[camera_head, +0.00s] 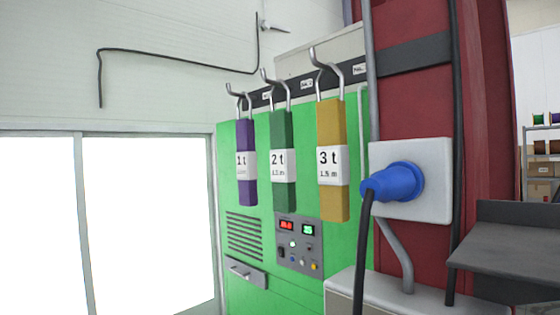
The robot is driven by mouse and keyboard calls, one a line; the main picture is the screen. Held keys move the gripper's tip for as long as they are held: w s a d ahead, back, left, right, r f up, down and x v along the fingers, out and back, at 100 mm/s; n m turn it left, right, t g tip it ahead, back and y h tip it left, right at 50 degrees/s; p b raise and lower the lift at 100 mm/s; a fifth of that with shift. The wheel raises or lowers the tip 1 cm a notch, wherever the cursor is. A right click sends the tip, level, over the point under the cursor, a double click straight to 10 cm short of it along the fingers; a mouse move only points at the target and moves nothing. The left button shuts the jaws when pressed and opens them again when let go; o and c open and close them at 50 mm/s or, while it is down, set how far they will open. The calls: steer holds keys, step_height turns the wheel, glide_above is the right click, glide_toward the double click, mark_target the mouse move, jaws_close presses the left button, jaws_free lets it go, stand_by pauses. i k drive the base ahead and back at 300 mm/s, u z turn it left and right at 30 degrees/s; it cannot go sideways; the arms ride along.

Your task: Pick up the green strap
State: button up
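The green strap (283,133) hangs from a metal double hook on a dark rail, in front of a bright green cabinet. Its white label reads "2 t". It hangs between a purple strap (245,135) marked "1 t" on the left and a yellow strap (331,200) marked "3 t" on the right. The three straps are apart from each other. My gripper does not show in this view.
The green cabinet (345,255) has a control panel (299,244) below the straps. A blue plug (400,182) sits in a grey socket box at right, with a black cable hanging down. A red column (415,100) stands behind it. Bright windows (150,220) are at left.

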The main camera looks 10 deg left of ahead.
mark_target(282, 160)
steer(key=u, duration=0.05)
steer(key=k, duration=0.25)
steer(key=u, duration=1.2)
steer(key=i, duration=0.8)
steer(key=z, duration=1.75)
